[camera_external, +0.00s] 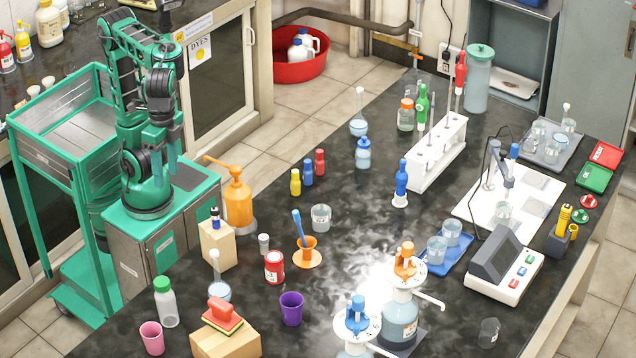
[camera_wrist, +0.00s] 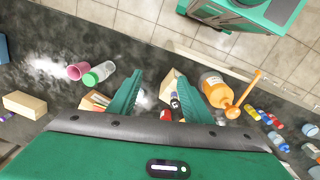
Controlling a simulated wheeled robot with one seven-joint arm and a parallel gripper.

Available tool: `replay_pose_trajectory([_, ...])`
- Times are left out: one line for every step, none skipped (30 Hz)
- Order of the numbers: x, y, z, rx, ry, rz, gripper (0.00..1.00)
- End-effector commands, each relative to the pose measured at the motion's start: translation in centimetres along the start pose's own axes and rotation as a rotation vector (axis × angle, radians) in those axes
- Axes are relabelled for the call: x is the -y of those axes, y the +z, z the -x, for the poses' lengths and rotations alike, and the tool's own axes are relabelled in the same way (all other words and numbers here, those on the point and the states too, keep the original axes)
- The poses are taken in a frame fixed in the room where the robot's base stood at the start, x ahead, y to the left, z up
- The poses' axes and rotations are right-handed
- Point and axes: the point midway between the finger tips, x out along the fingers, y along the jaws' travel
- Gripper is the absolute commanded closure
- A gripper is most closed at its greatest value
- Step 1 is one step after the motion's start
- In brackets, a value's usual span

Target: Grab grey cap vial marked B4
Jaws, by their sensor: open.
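A small vial with a grey cap (camera_external: 263,243) stands upright on the dark bench in the external view, between the wooden block and the orange funnel-like stand. Its label is too small to read, so I cannot confirm B4. I cannot pick it out surely in the wrist view. My gripper (camera_wrist: 161,98) shows in the wrist view with its two green fingers spread apart and nothing held between them. It is above the bench, near the wooden block.
A wooden block (camera_external: 217,247) bearing a dark-capped vial, an orange pump bottle (camera_external: 238,200), a red-labelled jar (camera_external: 274,267) and a round flask (camera_external: 219,289) stand close around the grey-capped vial. Yellow (camera_external: 296,182), blue and red vials stand further back. Bench centre is fairly clear.

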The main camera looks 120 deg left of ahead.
Motion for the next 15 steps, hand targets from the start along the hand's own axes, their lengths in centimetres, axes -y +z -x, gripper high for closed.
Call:
replay_pose_trajectory([-0.1,-1.6,-0.7,0.017,0.019,0.064,0.55])
replay_pose_trajectory([-0.2,-2.3,-1.0,0.026,0.032,0.1,0.55])
replay_pose_trajectory([-0.4,-3.3,-1.4,0.038,0.052,0.147,0.55])
replay_pose_trajectory([-0.5,-4.0,-1.7,0.048,0.066,0.183,0.55])
replay_pose_trajectory([-0.6,-4.8,-2.0,0.06,0.082,0.22,0.55])
replay_pose_trajectory([-0.6,-5.7,-2.3,0.076,0.103,0.269,0.55])
replay_pose_trajectory([-0.7,-6.4,-2.5,0.088,0.121,0.306,0.55])
replay_pose_trajectory([-0.6,-7.1,-2.7,0.103,0.138,0.343,0.55])
replay_pose_trajectory([-0.6,-8.0,-3.0,0.122,0.162,0.392,0.55])
replay_pose_trajectory([-0.5,-8.7,-3.1,0.138,0.18,0.43,0.55])
replay_pose_trajectory([-0.4,-9.4,-3.2,0.154,0.2,0.466,0.55])
replay_pose_trajectory([-0.1,-10.3,-3.3,0.176,0.226,0.518,0.55])
replay_pose_trajectory([0.0,-10.9,-3.4,0.194,0.246,0.555,0.55])
replay_pose_trajectory([0.3,-11.5,-3.4,0.213,0.267,0.592,0.55])
replay_pose_trajectory([0.6,-12.4,-3.3,0.239,0.295,0.643,0.55])
